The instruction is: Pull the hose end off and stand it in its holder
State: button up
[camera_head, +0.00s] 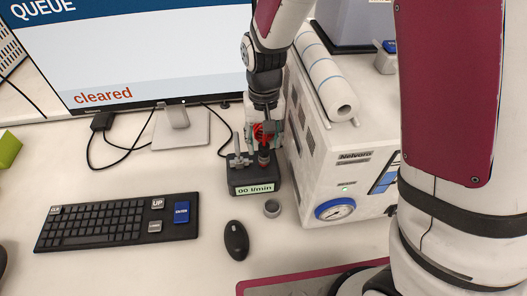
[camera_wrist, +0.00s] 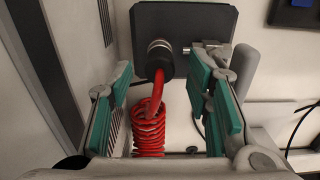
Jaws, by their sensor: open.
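The hose end (camera_wrist: 160,58) is a dark ribbed connector with a red hose (camera_wrist: 148,130) coiling away from it. In the wrist view it sits against the black flow meter block (camera_wrist: 215,22), apparently attached. In the head view the hose end (camera_head: 264,158) stands upright at the right of the block (camera_head: 240,174), whose display reads "00 l/min". My gripper (camera_wrist: 161,72) is open, its teal-padded fingers on either side of the hose end with visible gaps. A small grey cup (camera_head: 272,208), possibly the holder, stands on the table in front of the block.
A white reactor cabinet (camera_head: 340,170) with a blue-rimmed gauge stands close on the right. A monitor (camera_head: 150,45) is behind left. A keyboard (camera_head: 115,222) and black mouse (camera_head: 236,240) lie to the left. A maroon-edged tray (camera_head: 300,280) is at the front.

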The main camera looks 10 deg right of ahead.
aim_at(264, 145)
jog(key=shift+f+b, duration=0.5)
jog(key=shift+f, duration=1.65)
grip_shut()
jog(key=shift+r+p, duration=1.7)
jog(key=shift+r, duration=1.35)
